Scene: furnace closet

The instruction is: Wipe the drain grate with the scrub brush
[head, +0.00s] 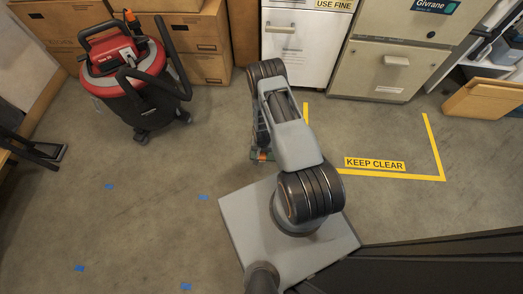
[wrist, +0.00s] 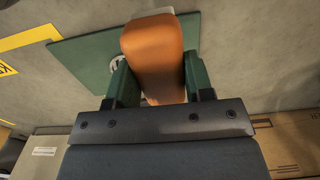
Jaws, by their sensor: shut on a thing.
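My gripper (wrist: 157,82) has dark green fingers on both sides of an orange-brown handle (wrist: 152,45), which I take to be the scrub brush's, and is shut on it. The brush's bristles are out of sight under the handle. A pale end shows at the handle's far tip. Behind it is a flat dark green panel (wrist: 85,55), with a small grey ringed part beside the left finger. I cannot tell whether the handle or brush touches the panel. In the head view my arm hides most of this area; only a bit of orange (head: 262,154) shows. I cannot make out the drain grate.
A red and black shop vacuum (head: 125,70) stands at the upper left before cardboard boxes (head: 198,35). A white cabinet (head: 300,45) and beige furnace (head: 385,70) line the back. Yellow tape (head: 400,176) marks a floor area at right. Open floor (head: 130,220) lies left.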

